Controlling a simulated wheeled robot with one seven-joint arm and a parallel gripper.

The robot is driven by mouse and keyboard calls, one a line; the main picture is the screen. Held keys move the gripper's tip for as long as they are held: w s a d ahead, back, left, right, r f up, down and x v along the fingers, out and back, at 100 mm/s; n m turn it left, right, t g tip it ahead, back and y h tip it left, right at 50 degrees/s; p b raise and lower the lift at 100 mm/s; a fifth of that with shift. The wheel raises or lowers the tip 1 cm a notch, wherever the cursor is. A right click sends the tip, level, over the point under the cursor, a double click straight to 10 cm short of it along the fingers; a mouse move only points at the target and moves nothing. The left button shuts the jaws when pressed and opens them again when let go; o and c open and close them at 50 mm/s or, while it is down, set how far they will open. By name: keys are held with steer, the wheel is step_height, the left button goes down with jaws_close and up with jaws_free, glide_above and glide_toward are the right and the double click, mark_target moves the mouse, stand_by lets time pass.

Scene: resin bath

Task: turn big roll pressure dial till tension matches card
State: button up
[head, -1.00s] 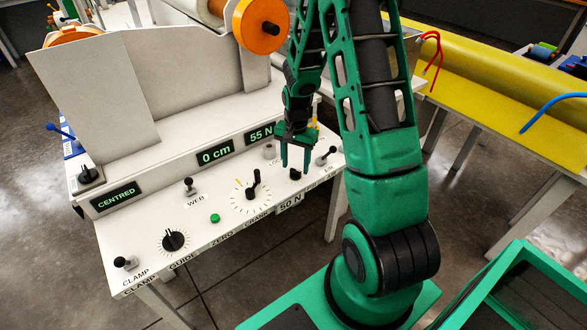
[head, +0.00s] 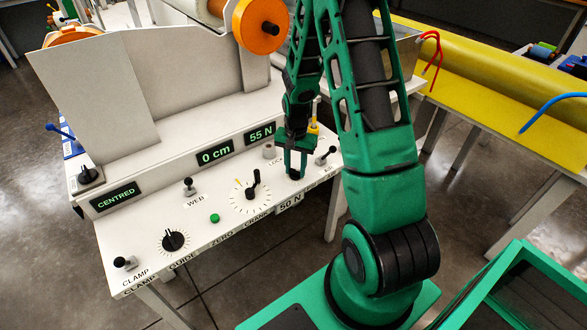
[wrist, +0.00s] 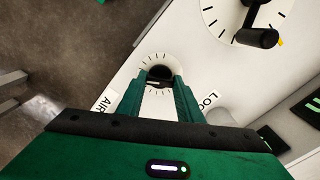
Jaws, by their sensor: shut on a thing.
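The small black dial (head: 295,175) sits near the right end of the white panel, between the crank and the far-right lever. It also shows in the wrist view (wrist: 159,73), ringed by tick marks. My green gripper (head: 291,168) points down over it, shut on its knob with one finger at each side. In the wrist view my gripper's fingers (wrist: 158,84) flank the knob and hide part of the ring. The tension display (head: 262,134) reads 55 N.
The crank (head: 253,190) stands close left of my gripper, and a black-knobbed lever (head: 326,155) stands close right. A grey knob (head: 269,151) is just behind. Other displays read 0 cm (head: 215,153) and CENTRED (head: 116,195). A green button (head: 214,218) lies further left.

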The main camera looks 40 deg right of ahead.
mark_target(295, 170)
steer(key=shift+w+n, duration=0.1)
steer(key=shift+n, duration=0.7)
steer(key=o, duration=1.1)
steer(key=shift+a, duration=0.1)
step_height(295, 170, up, 11)
steer(key=shift+f, duration=0.1)
